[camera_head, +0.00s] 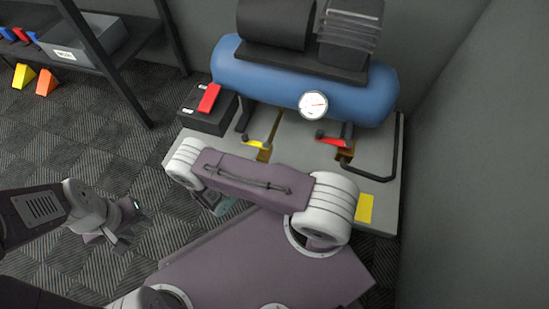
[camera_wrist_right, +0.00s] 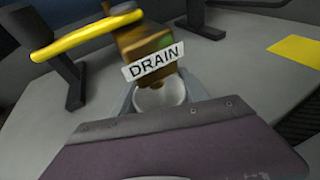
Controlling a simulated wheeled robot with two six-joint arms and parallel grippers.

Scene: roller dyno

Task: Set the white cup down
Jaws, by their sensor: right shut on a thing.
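The white cup (camera_wrist_right: 160,98) shows in the right wrist view, between the fingers of my right gripper (camera_wrist_right: 160,103). It is just below and partly behind the brass valve (camera_wrist_right: 150,45) with the DRAIN label. My right gripper is shut on the cup. In the head view the right gripper (camera_head: 216,203) is mostly covered by my own arm, and the cup is hidden there. Whether the cup touches the grey platform (camera_wrist_right: 50,125) cannot be told. My left gripper (camera_head: 127,226) is over the floor at the left, its fingers apart and empty.
A blue compressor tank (camera_head: 260,75) with a gauge stands on the platform. A yellow-handled valve (camera_head: 256,143) and a red-handled valve (camera_head: 333,140) are at its front. A yellow square (camera_head: 365,208) marks the platform's right front. A dark box (camera_head: 207,112) is at left.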

